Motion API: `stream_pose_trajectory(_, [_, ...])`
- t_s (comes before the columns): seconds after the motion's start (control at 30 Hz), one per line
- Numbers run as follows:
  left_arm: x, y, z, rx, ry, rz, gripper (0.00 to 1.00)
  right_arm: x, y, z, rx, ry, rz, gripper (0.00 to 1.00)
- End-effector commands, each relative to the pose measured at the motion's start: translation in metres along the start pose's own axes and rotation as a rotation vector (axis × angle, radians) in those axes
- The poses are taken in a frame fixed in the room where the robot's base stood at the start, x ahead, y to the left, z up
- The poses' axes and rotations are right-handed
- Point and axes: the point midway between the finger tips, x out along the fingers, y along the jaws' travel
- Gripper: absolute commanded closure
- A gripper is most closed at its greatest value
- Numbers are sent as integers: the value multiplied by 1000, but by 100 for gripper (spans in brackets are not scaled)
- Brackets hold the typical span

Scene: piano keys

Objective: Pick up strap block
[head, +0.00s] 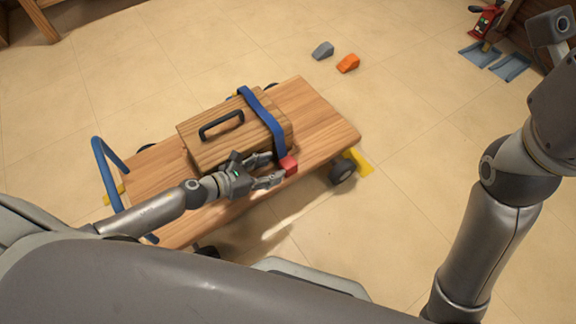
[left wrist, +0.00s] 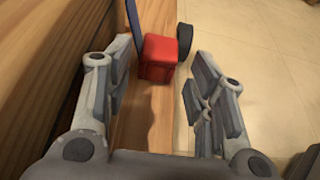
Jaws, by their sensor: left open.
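The strap block is a small red cube (head: 289,165) at the lower end of a blue strap (head: 264,115). The strap runs over a wooden case (head: 205,150) on a wooden cart. My left gripper (head: 276,168) is open, with its fingertips close to the block beside the case. In the left wrist view the red block (left wrist: 158,57) shows ahead, between the two spread fingers and near their tips. Bare space shows between the block and each finger. My right arm stands at the right of the head view; its gripper fingers cannot be made out.
The cart (head: 325,130) has a blue handle (head: 106,170) at its left end and dark wheels (head: 343,173). A yellow wedge (head: 359,161) lies by the right wheel. Grey (head: 323,50) and orange (head: 348,63) wedges lie on the floor behind. The floor to the right is mostly clear.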

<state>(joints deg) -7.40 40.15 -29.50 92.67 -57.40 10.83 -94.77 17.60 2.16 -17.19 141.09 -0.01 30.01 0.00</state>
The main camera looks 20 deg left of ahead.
Motion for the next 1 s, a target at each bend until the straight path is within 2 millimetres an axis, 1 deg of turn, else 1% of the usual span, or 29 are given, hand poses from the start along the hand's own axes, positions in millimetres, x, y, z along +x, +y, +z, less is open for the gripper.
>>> stream_pose_trajectory(0.3, [36, 0, 0, 0, -3, -1, 50, 1, -2, -5, -3, 20, -10, 29])
stream_pose_trajectory(0.4, [45, 0, 0, 1, -2, -1, 50, 3, -3, -6, -4, 26, -14, 29])
stream_pose_trajectory(0.5, [49, 0, 0, 1, -1, 0, 50, 5, -3, -8, -5, 36, -17, 29])
stream_pose_trajectory(0.73, [49, 0, 1, 0, -1, 0, 50, 8, -3, -10, -5, 48, -17, 29])
stream_pose_trajectory(0.77, [49, 0, 1, 0, -1, 0, 53, 8, -3, -10, -5, 47, -17, 29])
stream_pose_trajectory(1.0, [49, 0, 1, 0, -1, -1, 83, 8, -3, -10, -5, 44, -15, 29])
